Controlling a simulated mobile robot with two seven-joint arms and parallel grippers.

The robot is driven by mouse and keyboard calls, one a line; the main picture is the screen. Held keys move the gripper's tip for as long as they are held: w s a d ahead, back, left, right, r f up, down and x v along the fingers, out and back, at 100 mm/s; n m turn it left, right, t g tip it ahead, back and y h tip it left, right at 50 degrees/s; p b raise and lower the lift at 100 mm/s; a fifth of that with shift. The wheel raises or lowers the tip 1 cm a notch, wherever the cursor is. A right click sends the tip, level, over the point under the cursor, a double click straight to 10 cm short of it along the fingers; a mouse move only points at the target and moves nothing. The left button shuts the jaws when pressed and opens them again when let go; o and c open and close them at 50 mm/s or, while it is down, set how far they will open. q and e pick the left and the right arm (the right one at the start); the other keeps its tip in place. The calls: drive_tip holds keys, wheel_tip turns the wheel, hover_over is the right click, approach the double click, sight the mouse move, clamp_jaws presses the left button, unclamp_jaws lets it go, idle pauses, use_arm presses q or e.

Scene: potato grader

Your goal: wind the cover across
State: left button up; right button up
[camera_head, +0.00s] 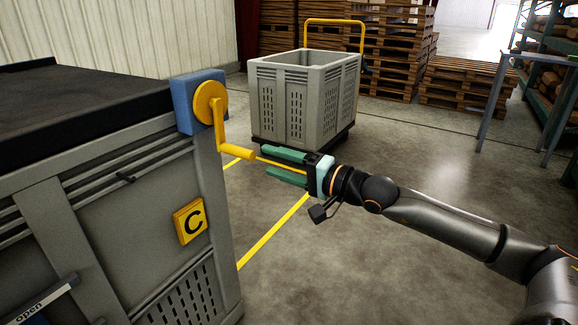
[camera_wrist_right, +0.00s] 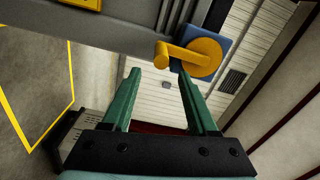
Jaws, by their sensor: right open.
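The yellow crank (camera_head: 219,125) is a round disc with an arm hanging down to a handle that sticks out to the right. It sits on a blue block (camera_head: 184,103) at the upper corner of the grey crate marked C (camera_head: 90,240). The dark cover (camera_head: 70,105) lies over the crate's top. My right gripper (camera_head: 285,165) is open and empty, just right of and slightly below the handle, with its green fingers pointing at the crate. In the right wrist view the crank handle (camera_wrist_right: 165,55) shows just beyond and between the fingertips (camera_wrist_right: 160,80). My left gripper is not in view.
A slotted grey bin (camera_head: 290,105) on a dark base with a yellow push bar stands behind. Stacked pallets (camera_head: 400,60) are at the back, and a metal table (camera_head: 500,75) and rack are at the right. The floor around my right arm is clear.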

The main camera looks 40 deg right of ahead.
drive_tip(key=shift+v, duration=1.5)
